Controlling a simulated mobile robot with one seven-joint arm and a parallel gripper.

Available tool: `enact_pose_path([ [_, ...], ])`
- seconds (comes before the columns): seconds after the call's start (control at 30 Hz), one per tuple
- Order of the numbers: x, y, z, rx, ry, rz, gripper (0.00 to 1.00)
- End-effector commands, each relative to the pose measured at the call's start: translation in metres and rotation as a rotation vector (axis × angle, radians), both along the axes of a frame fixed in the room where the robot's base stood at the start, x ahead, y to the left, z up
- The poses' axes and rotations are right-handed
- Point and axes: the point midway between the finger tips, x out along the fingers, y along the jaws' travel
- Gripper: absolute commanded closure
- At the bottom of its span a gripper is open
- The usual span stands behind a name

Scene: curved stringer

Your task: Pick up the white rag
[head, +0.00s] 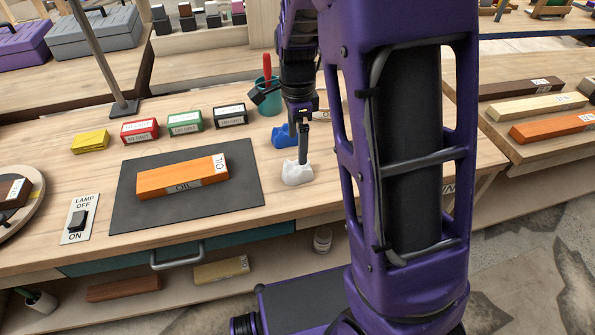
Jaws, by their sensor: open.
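The white rag (297,174) is a small crumpled lump on the wooden workbench, just right of the dark mat. My gripper (303,158) points down directly over the rag, with its fingertips at or just above the top of it. The jaws are open. I cannot tell whether the fingers touch the rag or straddle it, since one finger hides the other. My purple arm stands to the right and hides part of the bench.
A blue rag (285,135) lies just behind the white one. A dark mat (131,183) holds an orange block (165,180) marked OIL. Red (139,131), green (184,124) and black (230,116) boxes, a yellow block (90,141) and a teal cup (267,97) stand farther back.

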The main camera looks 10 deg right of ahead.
Motion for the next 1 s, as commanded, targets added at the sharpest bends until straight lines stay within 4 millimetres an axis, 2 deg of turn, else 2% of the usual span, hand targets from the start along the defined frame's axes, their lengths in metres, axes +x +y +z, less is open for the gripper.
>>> enact_pose_path([
  [0.03,0.000,0.000,-0.013,0.000,0.003,-0.001,0.00],
  [0.1,0.000,0.000,-0.022,0.000,0.001,0.000,0.00],
  [0.43,0.000,0.000,-0.044,0.000,0.000,0.000,0.00],
  [0.7,0.001,-0.001,-0.083,0.000,0.001,0.000,0.00],
  [0.97,0.001,-0.001,-0.086,0.000,-0.002,0.001,0.00],
  [1.0,0.001,-0.001,-0.086,0.000,-0.002,0.000,0.07],
])
